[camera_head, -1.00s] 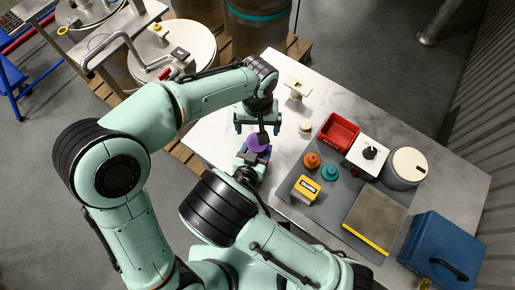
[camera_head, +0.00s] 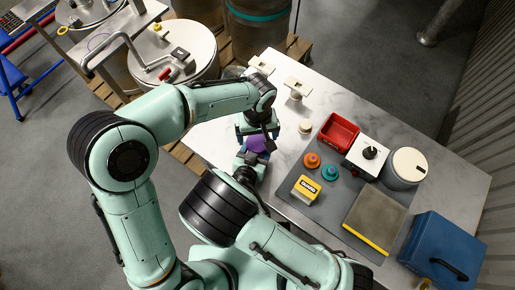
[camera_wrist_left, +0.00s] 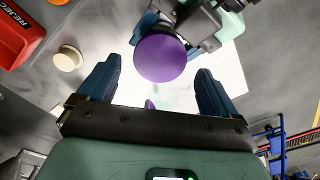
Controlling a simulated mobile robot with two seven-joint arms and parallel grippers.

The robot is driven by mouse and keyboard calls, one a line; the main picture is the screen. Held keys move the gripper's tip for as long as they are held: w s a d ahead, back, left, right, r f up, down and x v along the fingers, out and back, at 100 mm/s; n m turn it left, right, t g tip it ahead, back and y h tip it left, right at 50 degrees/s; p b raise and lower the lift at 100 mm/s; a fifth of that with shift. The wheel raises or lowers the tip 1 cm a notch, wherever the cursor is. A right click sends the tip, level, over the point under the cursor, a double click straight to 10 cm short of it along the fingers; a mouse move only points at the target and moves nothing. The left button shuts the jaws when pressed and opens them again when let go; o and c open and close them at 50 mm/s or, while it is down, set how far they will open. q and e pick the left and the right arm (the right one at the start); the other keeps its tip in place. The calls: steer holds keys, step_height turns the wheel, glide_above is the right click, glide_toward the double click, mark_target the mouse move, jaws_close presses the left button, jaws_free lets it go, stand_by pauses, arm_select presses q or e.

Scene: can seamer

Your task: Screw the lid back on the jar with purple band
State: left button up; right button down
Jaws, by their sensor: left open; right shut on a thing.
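A round purple disc (camera_head: 257,144) sits at the near left edge of the marble table, at my right gripper (camera_head: 249,159). In the left wrist view the disc (camera_wrist_left: 160,58) faces the camera and hides what lies beneath it; the jar's body cannot be made out. I cannot tell how the disc sits on it. My right gripper is shut, its blue fingers partly showing behind the disc. My left gripper (camera_head: 257,130) is open just above the disc, which lies between its blue fingertips in the wrist view. A small purple piece (camera_wrist_left: 150,104) shows lower between the fingers.
On the table are a cream round piece (camera_head: 305,127), a red bin (camera_head: 338,132), orange (camera_head: 312,160) and teal (camera_head: 329,172) knobs, a yellow box (camera_head: 306,188) and a blue case (camera_head: 442,249). Two cream T-shaped pieces stand at the far edge. Bare marble lies right of the grippers.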

mark_target(257, 149)
arm_select(q)
steer(key=shift+f, duration=1.45)
steer(key=c, duration=1.1)
steer(key=m, duration=0.5)
steer(key=shift+m, duration=0.4)
steer(key=m, duration=0.7)
steer(key=o, duration=1.2)
